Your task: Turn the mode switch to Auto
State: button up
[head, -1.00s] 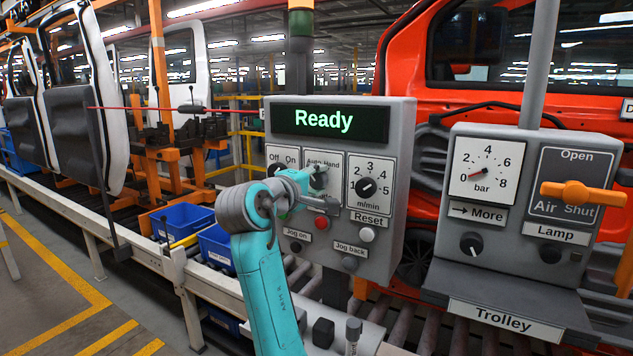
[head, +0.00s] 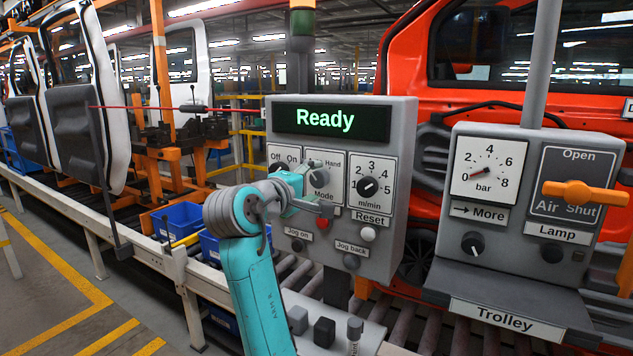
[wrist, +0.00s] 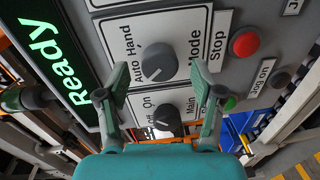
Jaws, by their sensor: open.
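The mode switch is a dark grey round knob (wrist: 158,62) on a white plate marked Auto, Hand and Mode, filling the upper middle of the wrist view. In the head view the knob (head: 318,178) shows beside Hand, while Auto is hidden behind my arm. In the head view my gripper (head: 319,192) is close in front of the plate.
The main Off/On switch (wrist: 167,119) lies between my fingers in the wrist view. The red stop button (wrist: 245,43) is right of the mode plate. The speed dial (head: 367,187) is right of the mode switch. The display (head: 330,120) reads Ready.

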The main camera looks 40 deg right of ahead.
jog(key=f+v, duration=0.1)
jog(key=v, duration=0.8)
jog(key=shift+a+r, duration=0.25)
jog(key=shift+r, duration=0.2)
